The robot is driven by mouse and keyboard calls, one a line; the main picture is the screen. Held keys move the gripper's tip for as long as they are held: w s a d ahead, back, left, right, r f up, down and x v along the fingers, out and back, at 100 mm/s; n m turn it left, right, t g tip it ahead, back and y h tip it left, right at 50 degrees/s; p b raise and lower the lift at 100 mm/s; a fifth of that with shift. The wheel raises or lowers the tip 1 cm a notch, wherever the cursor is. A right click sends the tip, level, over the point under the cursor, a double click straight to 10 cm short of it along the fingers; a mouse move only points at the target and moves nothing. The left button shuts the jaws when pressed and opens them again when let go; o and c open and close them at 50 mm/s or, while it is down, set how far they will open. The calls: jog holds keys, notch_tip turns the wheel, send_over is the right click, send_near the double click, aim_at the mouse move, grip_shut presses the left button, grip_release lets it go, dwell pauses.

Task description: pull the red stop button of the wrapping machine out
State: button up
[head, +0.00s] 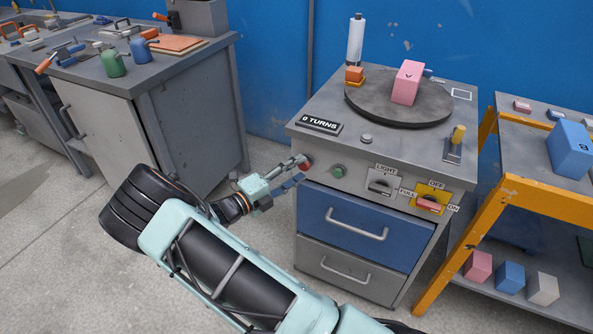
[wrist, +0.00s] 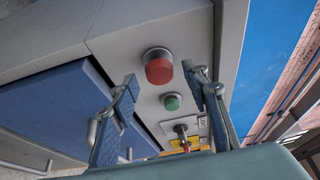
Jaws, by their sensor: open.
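The red stop button (head: 306,166) is on the upper left of the wrapping machine's (head: 345,178) front panel. In the wrist view the red button (wrist: 158,68) is a round knob on a short grey collar. My gripper (head: 299,173) is open at the machine's front left. In the wrist view my gripper's two fingers (wrist: 159,76) stand apart, one either side of the red button in the picture. They are not closed on it. I cannot tell whether the tips reach past the knob's face.
A green button (head: 338,171) sits just right of the red one. Further right are the light switch (head: 380,187) and a red-handled switch (head: 429,203) on a yellow plate. A turntable (head: 370,108) carries a pink box (head: 407,82). An orange-framed shelf (head: 470,225) stands at the right.

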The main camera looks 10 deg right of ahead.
jog(key=v, duration=1.2)
jog(key=shift+d, duration=0.1)
